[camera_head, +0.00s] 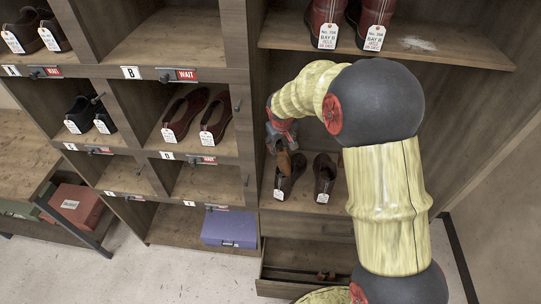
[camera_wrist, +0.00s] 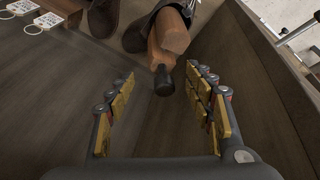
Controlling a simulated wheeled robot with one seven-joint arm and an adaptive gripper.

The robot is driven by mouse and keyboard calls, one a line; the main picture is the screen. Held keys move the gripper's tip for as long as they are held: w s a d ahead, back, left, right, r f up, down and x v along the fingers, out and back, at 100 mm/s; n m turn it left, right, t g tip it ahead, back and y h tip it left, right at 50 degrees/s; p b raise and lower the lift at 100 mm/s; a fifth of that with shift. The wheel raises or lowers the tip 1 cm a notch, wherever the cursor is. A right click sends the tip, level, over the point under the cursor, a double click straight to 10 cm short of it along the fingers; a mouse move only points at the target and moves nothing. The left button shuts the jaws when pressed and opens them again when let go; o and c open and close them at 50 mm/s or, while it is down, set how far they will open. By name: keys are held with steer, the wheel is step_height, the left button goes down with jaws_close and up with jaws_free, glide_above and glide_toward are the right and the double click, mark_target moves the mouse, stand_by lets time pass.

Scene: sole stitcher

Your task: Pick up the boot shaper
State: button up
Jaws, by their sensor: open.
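The boot shaper appears to be a wooden block (camera_wrist: 168,38) with a dark knob on its near end, at the top middle of the wrist view. It seems to sit in or against a dark shoe, partly cut off by the frame. In the head view an orange-brown piece (camera_head: 284,163) shows just below my gripper (camera_head: 281,133), at the left of the shelf bay. In the wrist view my gripper (camera_wrist: 162,110) is open and empty. Its yellow-padded fingers stand either side of the view, with the knob ahead of the gap between them, apart from the fingers.
Dark tagged shoes (camera_head: 324,172) stand in the same bay, close to the piece. A wooden bay wall (camera_wrist: 262,85) rises close on the right in the wrist view. An open drawer (camera_head: 300,290) lies below. Cubbies with tagged shoes (camera_head: 198,118) are at left.

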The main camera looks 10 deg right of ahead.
steer(key=shift+w+a+r+t, duration=0.1)
steer(key=shift+w+r+t, duration=0.3)
steer(key=shift+w+r, duration=0.5)
steer(key=shift+w+f, duration=0.2)
steer(key=shift+w, duration=0.05)
steer(key=shift+x, duration=1.4)
steer(key=f, duration=0.4)
steer(key=shift+w+a+f+b, duration=0.1)
steer(key=shift+w+f+b, duration=0.05)
steer(key=shift+w+b, duration=0.15)
steer(key=shift+w+f, duration=0.2)
steer(key=shift+f, duration=0.1)
steer(key=c, duration=0.3)
jaws_close()
steer(key=shift+r, duration=0.1)
